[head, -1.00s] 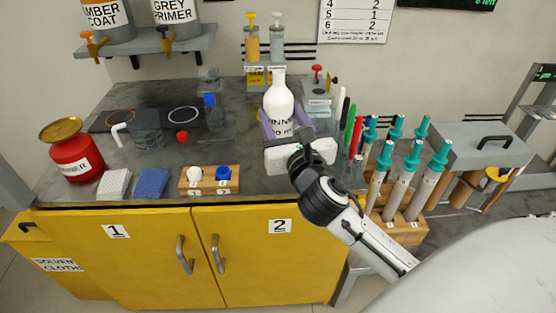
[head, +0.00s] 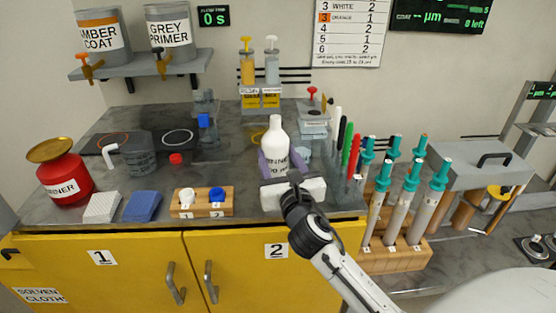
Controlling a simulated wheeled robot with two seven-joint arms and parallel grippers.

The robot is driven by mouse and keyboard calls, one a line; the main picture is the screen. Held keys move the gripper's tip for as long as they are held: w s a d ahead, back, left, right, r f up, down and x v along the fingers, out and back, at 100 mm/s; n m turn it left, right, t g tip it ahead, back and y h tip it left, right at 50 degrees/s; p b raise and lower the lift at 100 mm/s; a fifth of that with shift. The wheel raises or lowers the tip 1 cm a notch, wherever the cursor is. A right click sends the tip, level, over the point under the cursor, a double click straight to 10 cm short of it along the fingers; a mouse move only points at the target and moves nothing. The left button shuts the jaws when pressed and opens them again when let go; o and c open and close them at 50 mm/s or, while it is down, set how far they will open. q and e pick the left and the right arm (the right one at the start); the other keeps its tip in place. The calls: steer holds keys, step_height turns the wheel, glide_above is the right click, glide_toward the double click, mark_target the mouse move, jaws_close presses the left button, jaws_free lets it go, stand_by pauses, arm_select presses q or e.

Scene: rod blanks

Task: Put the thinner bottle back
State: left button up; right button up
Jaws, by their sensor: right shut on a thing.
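The thinner bottle (head: 276,134) is white with a narrow neck and a dark-lettered label, partly covered. It stands upright in the head view, near the middle of the counter. My right gripper (head: 277,164) is shut on its lower body, with one purple finger at each side. The bottle's base is hidden behind the gripper's white palm, so I cannot tell whether it touches the counter. My left gripper is out of view.
The grey counter (head: 235,165) has some bare room left of the bottle. Coloured pens (head: 350,152) and a rack of teal-topped rods (head: 405,200) stand to the right. Two pump bottles (head: 260,70) are behind.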

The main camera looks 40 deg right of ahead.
steer(key=shift+r, duration=0.15)
steer(key=o, duration=1.4)
steer(key=shift+f, duration=0.2)
steer(key=shift+c, duration=0.2)
steer(key=shift+r, duration=0.25)
steer(key=shift+s+a+f, duration=0.15)
steer(key=shift+s, duration=0.2)
steer(key=v, duration=1.1)
steer(key=shift+s, duration=0.15)
